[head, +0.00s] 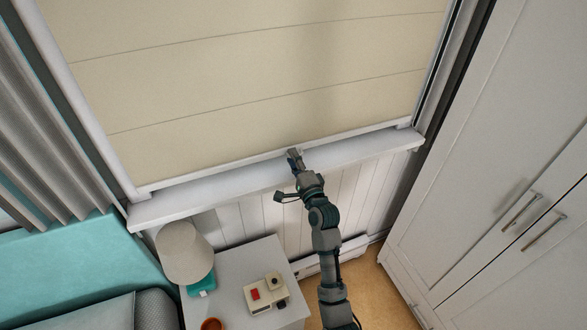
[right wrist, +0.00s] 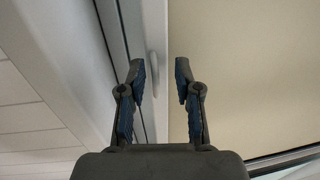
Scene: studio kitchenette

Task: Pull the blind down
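The cream blind (head: 250,75) hangs over the window, and its white bottom rail (head: 220,172) is just above the window sill (head: 220,200). My right gripper (head: 295,157) is at the bottom rail, near its middle. In the right wrist view the two dark fingers of my right gripper (right wrist: 160,70) are apart, on either side of the white rail edge. The blind's fabric (right wrist: 250,70) fills the right of that view. A small pale tab shows between the fingers; I cannot tell whether they touch it. My left gripper is not in view.
Below the sill stands a white nightstand (head: 232,277) with a lamp (head: 183,252) and a small camera-like box (head: 262,294). A teal bed (head: 70,265) and grey curtain (head: 45,140) are at left. A white wardrobe (head: 500,150) stands close at right.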

